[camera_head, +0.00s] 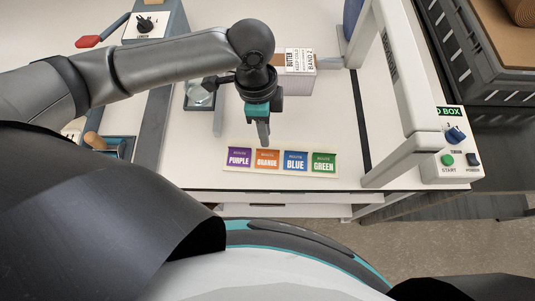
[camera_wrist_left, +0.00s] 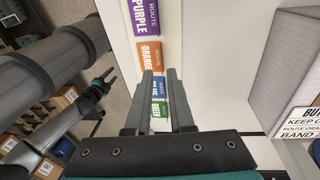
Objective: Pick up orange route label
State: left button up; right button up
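The orange route label (camera_head: 267,158) lies on a pale strip (camera_head: 252,171) near the table's front edge, between the purple label (camera_head: 239,157) and the blue label (camera_head: 295,160). The green label (camera_head: 323,161) is at the right end. My left gripper (camera_head: 264,144) points down just behind the orange label's far edge. In the left wrist view its two fingers are apart, with nothing held between them. The orange label (camera_wrist_left: 148,56) shows just beyond the fingertips there. My right gripper (camera_wrist_left: 106,77) seems to show small at the left of that view, its opening unclear.
A white box with printed text (camera_head: 297,61) stands behind the left gripper. A grey-white frame (camera_head: 392,95) and a control box with a green button (camera_head: 447,160) stand on the right. Bare table lies between the labels and the frame.

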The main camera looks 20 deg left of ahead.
aim_at(268, 152)
pick_arm(q)
jog(key=f, duration=0.5)
jog(key=shift+s+d+f, duration=0.2)
jog(key=shift+d+f, duration=0.1)
jog(key=shift+f, duration=0.05)
grip_shut()
